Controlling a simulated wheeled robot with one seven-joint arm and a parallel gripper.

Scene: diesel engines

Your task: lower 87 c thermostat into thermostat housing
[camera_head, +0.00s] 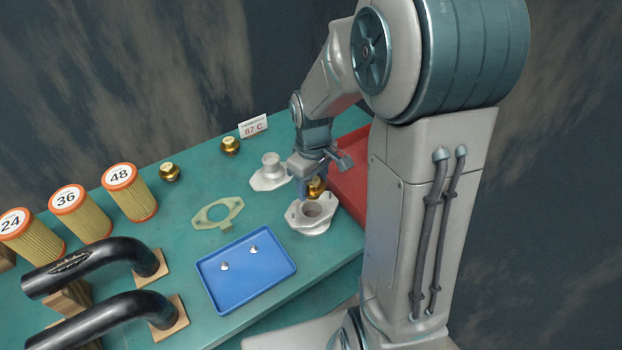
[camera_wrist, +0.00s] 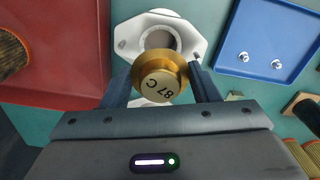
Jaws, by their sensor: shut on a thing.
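The brass 87 C thermostat (camera_wrist: 160,76) is held between the two fingers of my gripper (camera_wrist: 160,88), its "87 C" label facing the wrist camera. In the head view the thermostat (camera_head: 316,187) shows just above the thermostat housing, partly hidden by my gripper (camera_head: 312,182). The pale thermostat housing (camera_head: 310,222) stands on the green bench with its round opening facing up. In the wrist view the housing (camera_wrist: 124,40) lies beyond the thermostat, and the thermostat overlaps the near part of its opening. The thermostat is above the housing, not seated in it.
A pale housing cover (camera_head: 268,178) stands behind the housing. A gasket (camera_head: 218,213) and a blue tray (camera_head: 284,270) with two bolts lie left. A red tray (camera_head: 346,180) is close right. Two more brass thermostats (camera_head: 230,146) (camera_head: 169,172), a sign (camera_head: 253,127), filters (camera_head: 130,192) and black pipes (camera_head: 95,262) stand farther left.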

